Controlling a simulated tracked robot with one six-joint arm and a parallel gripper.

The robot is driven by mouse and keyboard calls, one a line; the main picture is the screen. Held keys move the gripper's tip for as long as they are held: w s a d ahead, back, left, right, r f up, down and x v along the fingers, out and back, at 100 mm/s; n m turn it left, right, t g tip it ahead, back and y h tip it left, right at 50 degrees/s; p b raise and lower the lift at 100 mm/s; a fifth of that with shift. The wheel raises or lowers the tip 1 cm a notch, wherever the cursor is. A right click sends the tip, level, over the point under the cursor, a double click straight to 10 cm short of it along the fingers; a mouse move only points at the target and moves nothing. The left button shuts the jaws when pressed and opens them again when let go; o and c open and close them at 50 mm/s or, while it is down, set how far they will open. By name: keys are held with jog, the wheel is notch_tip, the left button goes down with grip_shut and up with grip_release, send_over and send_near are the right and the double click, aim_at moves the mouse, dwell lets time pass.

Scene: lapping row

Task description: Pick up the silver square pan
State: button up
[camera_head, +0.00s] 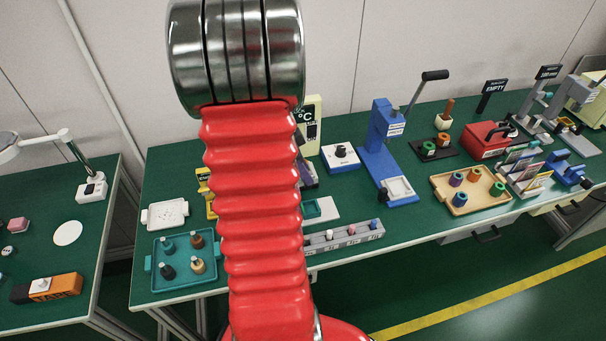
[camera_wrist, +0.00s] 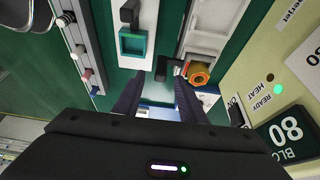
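A pale silver-grey square pan (camera_head: 398,187) sits on the blue base of a lever press (camera_head: 378,150) in the head view. My gripper (camera_wrist: 158,92) shows in the wrist view as two dark fingers, spread apart and pointing away from the camera. A pale bluish surface (camera_wrist: 158,94) shows between them; I cannot tell whether it is part of the pan. In the head view my red arm hides the gripper, so its distance from the pan cannot be told. I see nothing held.
A cream heater with an 80 display (camera_wrist: 289,131) stands close at the right of the wrist view. A peg rack (camera_head: 345,236) lies along the table's front edge. A tan tray (camera_head: 471,204) with several coloured spools is right of the press. A white tray (camera_head: 153,216) lies at left.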

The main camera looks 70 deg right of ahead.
jog(key=shift+x, duration=1.95)
jog(key=shift+a, duration=0.1)
jog(key=shift+c, duration=0.4)
grip_shut()
